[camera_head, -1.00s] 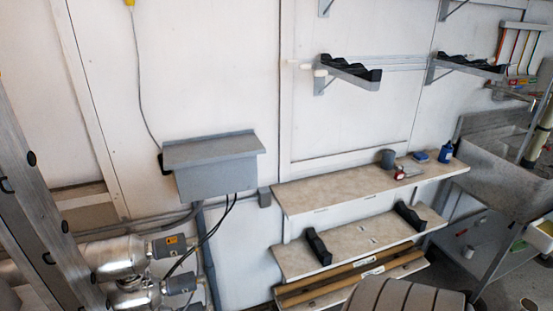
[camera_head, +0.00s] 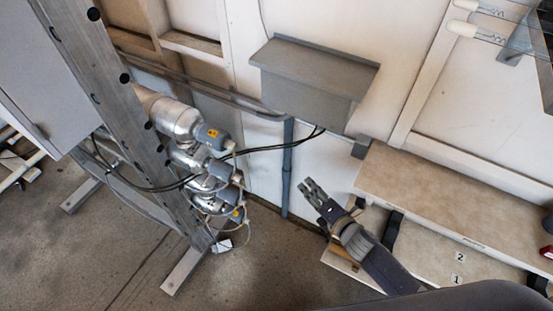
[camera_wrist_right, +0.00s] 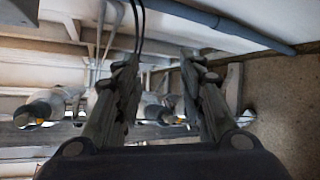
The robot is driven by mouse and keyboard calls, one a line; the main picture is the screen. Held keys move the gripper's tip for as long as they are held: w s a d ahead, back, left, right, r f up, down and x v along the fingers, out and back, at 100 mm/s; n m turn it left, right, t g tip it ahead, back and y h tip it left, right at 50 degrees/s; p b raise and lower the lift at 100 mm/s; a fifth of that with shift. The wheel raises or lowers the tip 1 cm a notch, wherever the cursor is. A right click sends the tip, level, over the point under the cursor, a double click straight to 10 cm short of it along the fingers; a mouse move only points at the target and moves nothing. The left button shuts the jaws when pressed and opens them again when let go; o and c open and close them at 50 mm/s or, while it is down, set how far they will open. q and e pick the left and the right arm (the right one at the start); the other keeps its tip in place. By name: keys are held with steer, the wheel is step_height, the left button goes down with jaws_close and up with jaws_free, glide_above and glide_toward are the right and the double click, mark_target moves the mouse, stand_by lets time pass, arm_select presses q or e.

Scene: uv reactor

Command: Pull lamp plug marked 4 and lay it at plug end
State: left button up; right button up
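Steel lamp housings with grey lamp plugs on their ends are stacked on the upright metal frame in the head view. The top plug (camera_head: 212,137) has a yellow label; a middle plug (camera_head: 222,170) and a lower plug (camera_head: 238,214) sit below it. No number 4 is readable on any of them. My right gripper (camera_head: 311,190) is to the right of the plugs, apart from them. In the right wrist view its fingers (camera_wrist_right: 160,65) are spread and empty, with blurred plugs (camera_wrist_right: 35,112) beyond them. My left gripper is not in view.
A grey wall box (camera_head: 312,80) hangs above, with black cables (camera_head: 270,148) running across to the lamps. Shelves (camera_head: 450,198) stand on the right; the lower one bears labels 1 and 2. A metal foot (camera_head: 187,270) stands on the floor below the lamps.

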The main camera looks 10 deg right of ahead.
steer(key=w+a+r+n+y, duration=0.1)
steer(key=a+r+n+y, duration=0.1)
steer(key=a+r+n, duration=0.3)
steer(key=a+r+n+y, duration=0.1)
steer(key=r+n+y, duration=0.15)
steer(key=r, duration=0.45)
steer(key=n+g+y+p, duration=0.1)
steer(key=n+g+y, duration=0.3)
steer(key=n, duration=0.9)
glide_toward(236, 148)
steer(key=shift+t+y, duration=0.35)
steer(key=shift+t, duration=0.35)
steer(key=x, duration=0.5)
steer(key=f+x, duration=0.1)
steer(key=x, duration=0.2)
steer(key=shift+s+a, duration=0.15)
steer(key=shift+s, duration=0.05)
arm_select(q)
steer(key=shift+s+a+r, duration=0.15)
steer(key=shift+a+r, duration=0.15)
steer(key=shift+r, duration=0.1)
arm_select(e)
steer(key=shift+x, duration=0.8)
steer(key=shift+r, duration=0.1)
jaws_close()
steer(key=shift+s, duration=0.1)
